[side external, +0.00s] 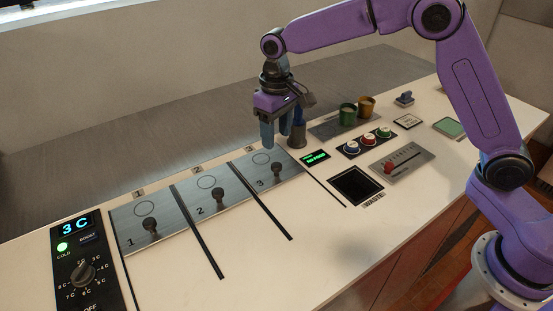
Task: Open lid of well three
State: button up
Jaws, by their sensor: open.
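The lid of well three (259,172) is a flat grey metal plate marked "3", lying flat and closed on the white counter. Its dark knob (277,167) stands near its right side. My gripper (283,136) points down above and behind this lid, with its fingers open and nothing between them. The fingertips appear apart from the knob. The lids of well one (133,226) and well two (203,199) lie flat to the left, each with its own dark knob.
Green (347,113) and orange (367,105) cups, coloured buttons (368,139) and a black waste opening (356,186) are further right. A dial panel (83,272) is at the left. The front counter strip (255,265) is clear.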

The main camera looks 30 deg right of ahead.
aim_at(277, 165)
notch_tip(277, 165, down, 9)
jog(key=shift+r, duration=0.2)
dwell(0.3)
grip_shut()
